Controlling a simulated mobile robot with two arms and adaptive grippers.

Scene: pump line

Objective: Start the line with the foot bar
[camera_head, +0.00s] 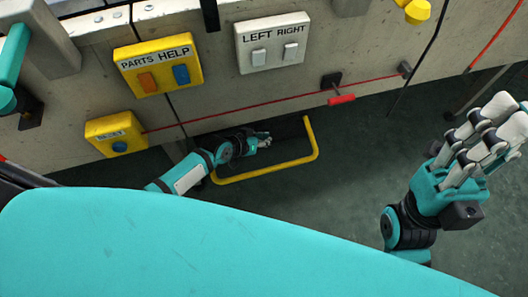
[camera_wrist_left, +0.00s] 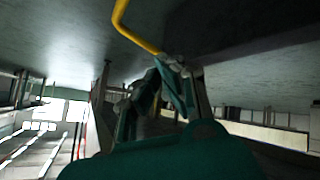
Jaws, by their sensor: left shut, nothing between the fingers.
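The yellow foot bar (camera_head: 268,171) is a bent tube low at the foot of the line wall. In the left wrist view the bar (camera_wrist_left: 132,33) comes down from the top and passes out of sight near the fingertips. My left gripper (camera_head: 264,139) is shut and empty, reaching down within the bar's outline in the head view. It also shows in the left wrist view (camera_wrist_left: 179,68). I cannot tell whether it touches the bar. My right gripper (camera_head: 510,118) is raised at the right, away from the bar; its finger spread is unclear.
A yellow PARTS/HELP box (camera_head: 158,66), a yellow RESET box (camera_head: 116,134) and a white LEFT/RIGHT box (camera_head: 273,43) are on the wall. A red cord (camera_head: 240,113) with a red handle (camera_head: 341,99) runs above the bar. Dark floor right of the bar is clear.

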